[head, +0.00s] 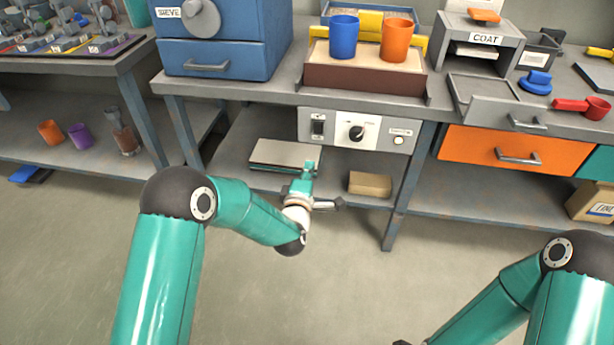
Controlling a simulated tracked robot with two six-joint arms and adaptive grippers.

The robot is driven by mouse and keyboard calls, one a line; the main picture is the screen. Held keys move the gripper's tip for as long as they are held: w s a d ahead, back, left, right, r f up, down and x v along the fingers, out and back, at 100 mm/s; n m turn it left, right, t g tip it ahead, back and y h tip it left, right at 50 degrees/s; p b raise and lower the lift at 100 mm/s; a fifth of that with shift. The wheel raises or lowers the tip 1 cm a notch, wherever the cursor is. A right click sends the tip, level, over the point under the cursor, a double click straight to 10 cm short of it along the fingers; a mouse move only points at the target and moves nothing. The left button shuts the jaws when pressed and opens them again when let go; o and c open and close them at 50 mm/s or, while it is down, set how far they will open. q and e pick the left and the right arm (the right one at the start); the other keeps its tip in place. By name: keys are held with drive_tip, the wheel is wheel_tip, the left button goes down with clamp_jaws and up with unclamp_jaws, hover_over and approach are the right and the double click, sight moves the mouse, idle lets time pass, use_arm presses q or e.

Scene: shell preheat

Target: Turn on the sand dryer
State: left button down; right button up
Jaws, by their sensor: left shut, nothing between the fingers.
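A pale control panel (357,130) hangs under the front edge of the bench. It carries a dark rocker switch (318,126) at the left, a black round knob (357,132) in the middle and a small round pale button or lamp (398,140) at the right. Its small labels are too small to read. Above it sits a brown box-like unit (365,79) with yellow side parts and a pale top. I cannot tell the switch's position. My left gripper (310,168) is shut and empty, below and in front of the switch, apart from the panel.
A blue cup (343,38) and an orange cup (396,41) stand on the brown unit. A blue SIEVE cabinet (222,40) is left, a COAT unit (482,40) right. The lower shelf holds a flat grey slab (284,154) and a tan block (370,184). An orange drawer (487,147) is right.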

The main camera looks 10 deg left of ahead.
use_arm(q)
drive_tip(key=shift+s+f, duration=0.2)
drive_tip(key=shift+s, duration=0.95)
drive_tip(key=s+a+f+g+y, duration=0.1)
drive_tip(key=s+a+f+g, duration=0.1)
drive_tip(key=a+f, duration=0.45)
drive_tip(key=s+a+f+m+g, duration=0.2)
drive_tip(key=s+f+g, duration=0.2)
drive_tip(key=s+f, duration=0.45)
drive_tip(key=s+d+f+m+g+h, duration=0.25)
drive_tip(key=s+m+g, duration=0.2)
drive_tip(key=s, duration=0.45)
drive_tip(key=s+d+f+m+g+h, duration=0.1)
drive_tip(key=s+f+m+g, duration=0.3)
drive_tip(key=s, duration=0.4)
drive_tip(key=s+d+f+m+g+h, duration=0.1)
drive_tip(key=s+d+f+m+g, duration=0.15)
drive_tip(key=s+m, duration=0.45)
wheel_tip(320, 180, up, 27)
drive_tip(key=s+n+p, duration=0.1)
drive_tip(key=p, duration=2.6)
drive_tip(key=shift+s+n, duration=0.15)
drive_tip(key=shift+n, duration=0.2)
